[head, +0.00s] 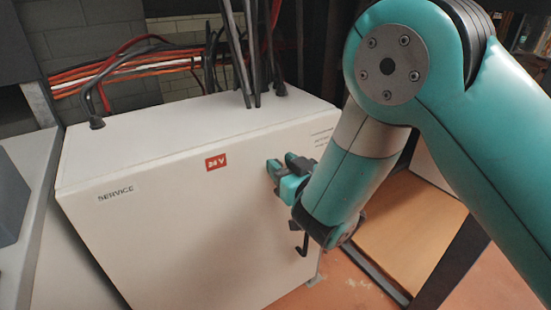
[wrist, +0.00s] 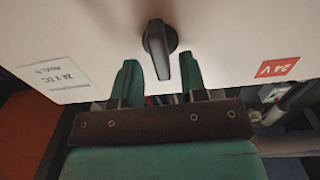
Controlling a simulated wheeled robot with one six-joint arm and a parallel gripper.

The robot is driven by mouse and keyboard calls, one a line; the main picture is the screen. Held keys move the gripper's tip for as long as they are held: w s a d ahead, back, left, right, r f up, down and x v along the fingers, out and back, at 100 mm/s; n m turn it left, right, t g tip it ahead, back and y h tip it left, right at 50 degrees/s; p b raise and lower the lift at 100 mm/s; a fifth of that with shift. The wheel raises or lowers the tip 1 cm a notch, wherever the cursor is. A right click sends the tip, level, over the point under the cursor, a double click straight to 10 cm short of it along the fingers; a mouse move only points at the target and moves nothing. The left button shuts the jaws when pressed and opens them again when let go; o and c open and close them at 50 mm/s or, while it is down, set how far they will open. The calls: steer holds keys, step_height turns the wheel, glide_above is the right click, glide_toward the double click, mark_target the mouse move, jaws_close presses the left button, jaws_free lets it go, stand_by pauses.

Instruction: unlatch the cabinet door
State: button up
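The white cabinet (head: 180,210) has a front door with a "SERVICE" label and a red "24 V" label (head: 216,162). In the wrist view, a black latch knob (wrist: 158,46) sits on the door (wrist: 220,35), its long grip pointing down toward my gripper. My gripper (wrist: 158,80) is open, with its two teal fingers apart on either side below the knob. In the head view my gripper (head: 280,168) is close to the door's right part and hides the knob.
Black cables (head: 245,60) enter the cabinet's top, and orange and red cables (head: 130,66) run along the wall behind. A grey unit (head: 12,205) stands close on the left. A wooden panel (head: 405,225) and dark frame posts are at the right.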

steer(key=shift+a, duration=0.15)
steer(key=shift+c, duration=0.7)
steer(key=shift+s, duration=0.1)
jaws_close()
steer(key=shift+a+n, duration=0.1)
steer(key=shift+n, duration=0.2)
steer(key=shift+s+a+f+n+b, duration=0.15)
steer(key=shift+a+f+n+b, duration=0.25)
steer(key=shift+n, duration=2.5)
steer(key=shift+s+a+f+n+b, duration=0.2)
steer(key=shift+n+b, duration=0.45)
steer(key=shift+n, duration=2.25)
steer(key=shift+s+a+f+n+b, duration=0.15)
steer(key=shift+f+n+b, duration=0.3)
steer(key=shift+n, duration=2.45)
steer(key=shift+r, duration=0.1)
